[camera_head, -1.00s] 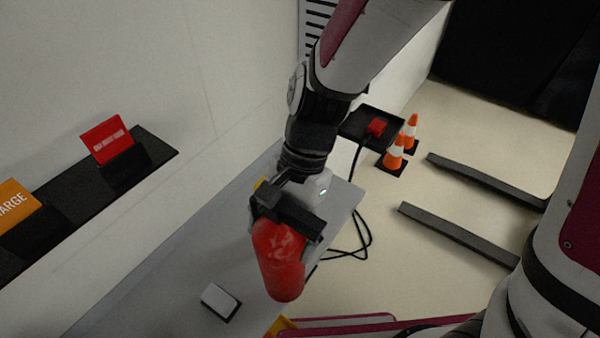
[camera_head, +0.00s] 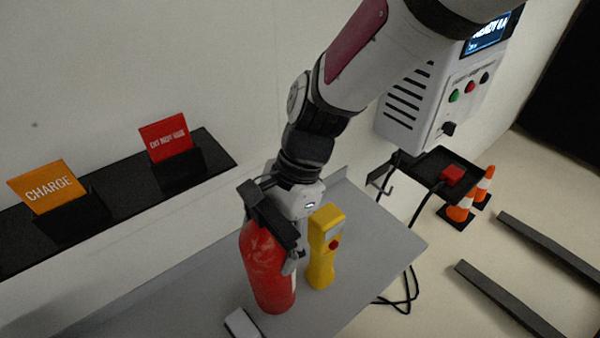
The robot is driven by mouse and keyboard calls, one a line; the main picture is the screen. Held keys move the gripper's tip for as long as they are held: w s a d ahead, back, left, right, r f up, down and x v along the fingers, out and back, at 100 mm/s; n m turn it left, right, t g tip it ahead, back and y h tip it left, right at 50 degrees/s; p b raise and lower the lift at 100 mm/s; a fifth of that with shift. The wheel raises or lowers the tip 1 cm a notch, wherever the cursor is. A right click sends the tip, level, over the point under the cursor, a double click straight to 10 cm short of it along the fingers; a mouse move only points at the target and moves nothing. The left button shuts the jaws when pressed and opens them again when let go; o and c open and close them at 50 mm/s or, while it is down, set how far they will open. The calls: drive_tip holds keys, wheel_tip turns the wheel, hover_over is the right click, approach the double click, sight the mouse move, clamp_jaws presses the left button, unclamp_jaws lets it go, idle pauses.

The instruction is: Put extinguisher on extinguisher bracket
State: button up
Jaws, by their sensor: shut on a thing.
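The red fire extinguisher (camera_head: 265,268) is near upright over the grey table (camera_head: 375,252). I cannot tell whether its base touches the table. My gripper (camera_head: 268,218) is shut on the extinguisher at its top, and the fingers hide its neck.
A pale block (camera_head: 242,323) lies in front. A control box (camera_head: 425,105), black tray (camera_head: 438,168) and traffic cones (camera_head: 461,208) are at right. A black shelf (camera_head: 205,158) holds signs.

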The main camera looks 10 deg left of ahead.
wheel_tip(320, 180, down, 3)
drive_tip(key=shift+r+b, duration=0.1)
drive_tip(key=shift+b, duration=0.85)
drive_tip(key=o, duration=1.9)
drive_tip(key=shift+o, duration=0.2)
